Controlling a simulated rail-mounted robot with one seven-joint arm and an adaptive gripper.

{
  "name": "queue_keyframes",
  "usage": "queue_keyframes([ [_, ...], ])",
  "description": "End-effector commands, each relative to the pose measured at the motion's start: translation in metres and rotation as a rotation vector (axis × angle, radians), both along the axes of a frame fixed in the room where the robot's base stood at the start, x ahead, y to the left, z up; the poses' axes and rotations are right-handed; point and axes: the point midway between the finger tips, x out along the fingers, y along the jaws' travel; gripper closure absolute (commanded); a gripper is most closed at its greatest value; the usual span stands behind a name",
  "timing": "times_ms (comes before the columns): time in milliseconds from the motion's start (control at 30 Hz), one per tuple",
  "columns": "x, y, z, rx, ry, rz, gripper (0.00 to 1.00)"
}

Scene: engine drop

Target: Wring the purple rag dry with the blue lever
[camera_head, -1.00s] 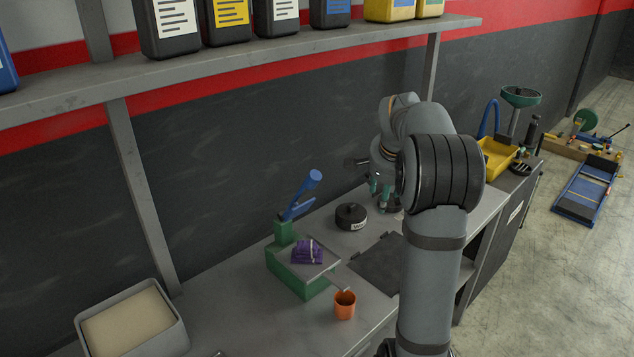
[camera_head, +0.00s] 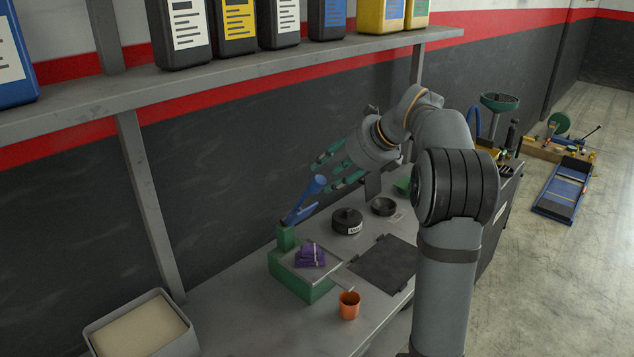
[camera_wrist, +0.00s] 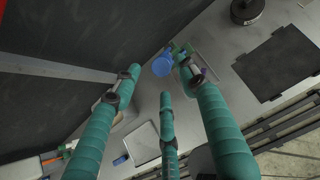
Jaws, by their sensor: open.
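The purple rag (camera_head: 310,257) lies folded on the flat top of the green wringer (camera_head: 306,289). The blue lever (camera_head: 303,203) stands raised and slanted above the wringer's back end, its round knob at the top. My gripper (camera_head: 325,172) has green fingers spread open and empty, above and just right of the knob, pointing left. In the wrist view, the blue knob (camera_wrist: 162,66) shows beyond the spread fingertips (camera_wrist: 158,74). No contact with the lever can be made out. The rag is mostly hidden there behind a finger.
An orange cup (camera_head: 348,307) stands at the wringer's front right. A black round can (camera_head: 346,221), a small black dish (camera_head: 384,206) and a dark mat (camera_head: 383,264) lie to the right. A bin (camera_head: 141,326) is at lower left. The bottle shelf (camera_head: 240,72) overhangs the back.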

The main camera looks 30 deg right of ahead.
Motion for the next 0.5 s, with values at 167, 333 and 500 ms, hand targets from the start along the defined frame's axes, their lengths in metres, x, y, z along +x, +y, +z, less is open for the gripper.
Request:
queue_keyframes([
  [167, 0.022, 0.009, -0.024, 0.001, 0.005, 0.001, 0.57],
  [333, 0.037, 0.014, -0.040, -0.001, 0.003, 0.001, 0.57],
  [500, 0.044, 0.016, -0.047, -0.002, 0.001, 0.000, 0.57],
])
